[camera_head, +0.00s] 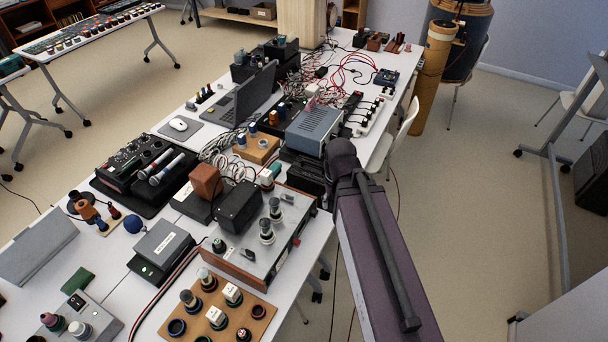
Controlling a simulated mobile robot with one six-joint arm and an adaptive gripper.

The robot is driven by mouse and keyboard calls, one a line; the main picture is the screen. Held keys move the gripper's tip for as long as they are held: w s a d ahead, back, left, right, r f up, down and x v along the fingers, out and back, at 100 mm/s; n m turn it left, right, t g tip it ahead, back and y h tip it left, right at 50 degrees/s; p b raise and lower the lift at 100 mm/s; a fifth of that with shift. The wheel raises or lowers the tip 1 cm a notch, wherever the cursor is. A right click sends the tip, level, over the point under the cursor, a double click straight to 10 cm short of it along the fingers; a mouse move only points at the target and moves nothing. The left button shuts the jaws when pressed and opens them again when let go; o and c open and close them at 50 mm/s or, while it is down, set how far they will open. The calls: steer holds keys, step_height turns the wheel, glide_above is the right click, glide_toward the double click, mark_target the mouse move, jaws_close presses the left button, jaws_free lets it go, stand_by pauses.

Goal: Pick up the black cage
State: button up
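I cannot pick out a black cage with certainty. A black box on the right floor (592,178) is cut off by the right picture edge, and I cannot tell whether it is a cage. Open-topped black holders (262,68) stand at the back of the long white table (315,238). No gripper fingers show.
The table is crowded with a laptop (246,98), a blue-grey device (314,130), cables and a wooden peg board (218,315). A brown tube (431,80), a white chair (405,125) and a metal stand (556,170) are to the right. Beige floor (480,200) between them is clear.

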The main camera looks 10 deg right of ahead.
steer(key=shift+a, duration=0.2)
steer(key=shift+w, duration=0.15)
steer(key=n+t, duration=0.2)
steer(key=n, duration=0.8)
glide_above(314, 164)
steer(key=s, duration=0.1)
steer(key=shift+s+r, duration=0.15)
steer(key=f+b, duration=0.2)
steer(key=b, duration=0.1)
steer(key=w+f+b, duration=0.1)
steer(key=f+b, duration=0.1)
steer(key=f, duration=0.1)
steer(key=f+b, duration=0.3)
steer(key=shift+w+f+b, duration=0.2)
steer(key=shift+f+b, duration=0.05)
steer(key=shift+b, duration=0.05)
